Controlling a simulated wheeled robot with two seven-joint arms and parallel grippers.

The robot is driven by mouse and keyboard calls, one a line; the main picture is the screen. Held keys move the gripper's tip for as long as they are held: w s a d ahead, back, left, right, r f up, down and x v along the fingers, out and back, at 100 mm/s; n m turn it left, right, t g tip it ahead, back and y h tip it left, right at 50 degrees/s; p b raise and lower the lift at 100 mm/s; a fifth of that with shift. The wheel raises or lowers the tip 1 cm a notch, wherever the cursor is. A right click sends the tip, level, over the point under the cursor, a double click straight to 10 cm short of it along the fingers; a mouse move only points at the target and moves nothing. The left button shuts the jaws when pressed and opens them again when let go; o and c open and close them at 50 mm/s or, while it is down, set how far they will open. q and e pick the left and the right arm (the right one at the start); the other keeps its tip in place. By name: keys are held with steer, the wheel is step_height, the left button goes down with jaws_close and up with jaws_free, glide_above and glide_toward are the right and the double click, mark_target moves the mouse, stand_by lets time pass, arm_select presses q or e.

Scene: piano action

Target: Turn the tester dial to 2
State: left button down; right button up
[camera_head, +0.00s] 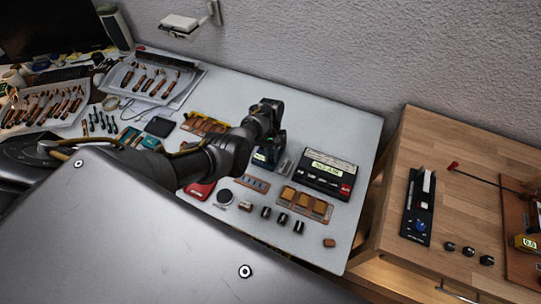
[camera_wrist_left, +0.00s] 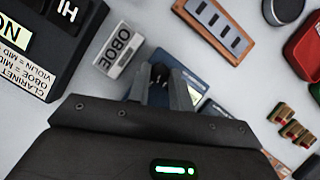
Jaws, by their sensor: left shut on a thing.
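My left gripper (camera_head: 268,140) is over the white table, pointing down at a small dark tester (camera_head: 262,158) with a pale greenish display. In the left wrist view my gripper's fingers (camera_wrist_left: 160,77) are shut on a small black dial (camera_wrist_left: 158,72). The tester's dark blue body (camera_wrist_left: 188,84) shows beside and behind the fingers. The fingers hide much of the dial, and I cannot read its setting. My right gripper is in neither view.
A black box with labels (camera_head: 327,175) stands right of the tester. A grey block marked OBOE (camera_wrist_left: 118,52) is close to the fingers. Small parts (camera_head: 282,219) lie in front. A wooden table (camera_head: 451,150) at right bears a black panel with a blue knob (camera_head: 420,226).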

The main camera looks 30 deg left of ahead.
arm_select(q)
steer(key=shift+w+d+m+y, duration=0.15)
steer(key=shift+m+y, duration=0.35)
steer(key=shift+m, duration=1)
steer(key=shift+r, duration=0.1)
steer(key=c, duration=1.3)
jaws_free()
steer(key=shift+o, duration=0.2)
steer(key=d+v, duration=0.1)
steer(key=v, duration=0.9)
steer(key=shift+w+a+r, duration=0.2)
steer(key=shift+w+a, duration=0.15)
steer(key=shift+a, duration=0.1)
steer(key=shift+g, duration=0.3)
